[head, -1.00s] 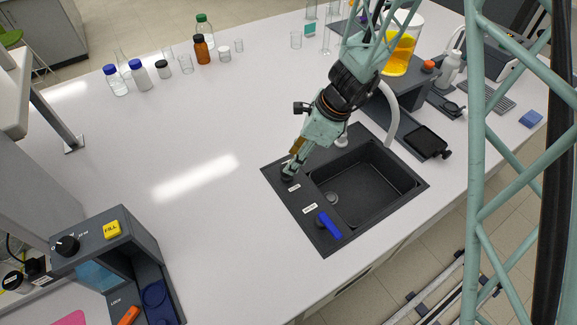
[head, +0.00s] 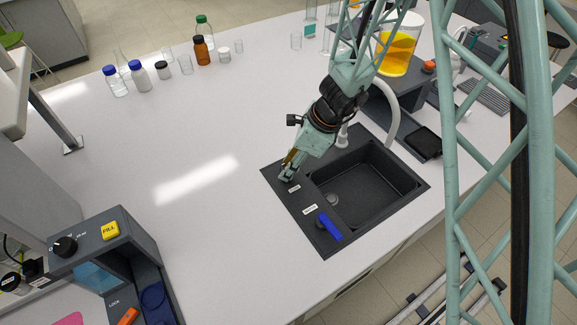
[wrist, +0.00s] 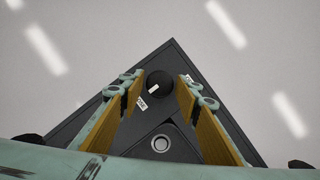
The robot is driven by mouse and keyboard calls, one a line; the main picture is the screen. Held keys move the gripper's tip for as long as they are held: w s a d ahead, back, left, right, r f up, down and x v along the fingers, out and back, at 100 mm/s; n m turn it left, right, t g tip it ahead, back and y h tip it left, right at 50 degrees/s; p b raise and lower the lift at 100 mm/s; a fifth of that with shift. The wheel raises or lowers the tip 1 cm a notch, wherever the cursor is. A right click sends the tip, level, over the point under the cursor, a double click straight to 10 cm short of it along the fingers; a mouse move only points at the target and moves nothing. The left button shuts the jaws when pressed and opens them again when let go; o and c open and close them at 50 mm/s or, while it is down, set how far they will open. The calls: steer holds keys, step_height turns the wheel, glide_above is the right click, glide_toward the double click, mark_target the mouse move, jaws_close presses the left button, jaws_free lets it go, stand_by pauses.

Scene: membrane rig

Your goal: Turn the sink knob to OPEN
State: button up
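The black round sink knob (wrist: 159,84) sits near the corner of the dark sink panel (wrist: 172,52). In the wrist view a white mark on it points to the lower left, toward a small white label (wrist: 141,104). My gripper (wrist: 160,80) is open, with one finger on each side of the knob and a gap on both sides. In the head view my gripper (head: 286,177) is at the panel's left corner and mostly hides the knob. The label (head: 294,188) there is too small to read.
A blue lever (head: 330,226) with its own label (head: 310,209) is at the panel's front. The sink basin (head: 365,185) and white faucet (head: 385,108) are to the right. Bottles (head: 202,50) stand at the back. The counter left of the sink is clear.

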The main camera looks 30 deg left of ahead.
steer(key=c, duration=0.5)
